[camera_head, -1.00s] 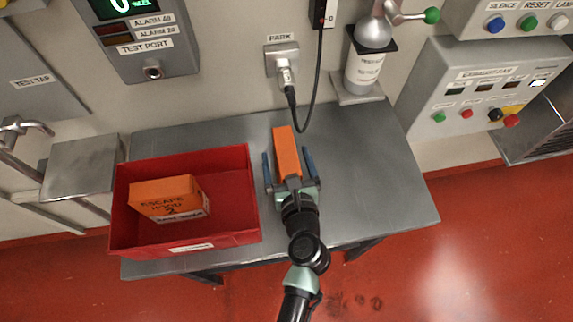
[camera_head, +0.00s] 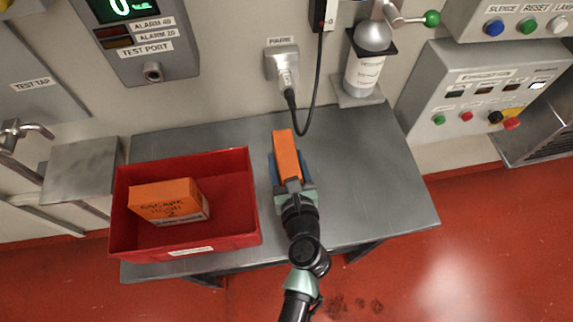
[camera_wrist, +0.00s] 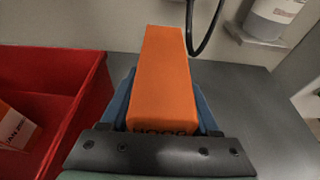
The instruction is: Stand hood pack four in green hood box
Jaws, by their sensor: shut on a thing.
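An orange hood pack (camera_head: 286,155) stands on the grey bench, right of the red box. My gripper (camera_head: 287,168) is shut on it, with the blue fingers against its two sides. In the wrist view the orange pack (camera_wrist: 163,85) lies between the fingers, and its printed label is mostly hidden by the gripper, so its number cannot be read. Another orange pack (camera_head: 168,202), marked "Escape Hood 2", is inside the red box (camera_head: 243,222). No green hood box is in view.
The grey bench (camera_head: 370,170) is clear to the right of my gripper. A cable hangs from the PARK socket (camera_head: 283,65) behind the pack. A labelled cylinder (camera_head: 363,72) is on the wall at the back right.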

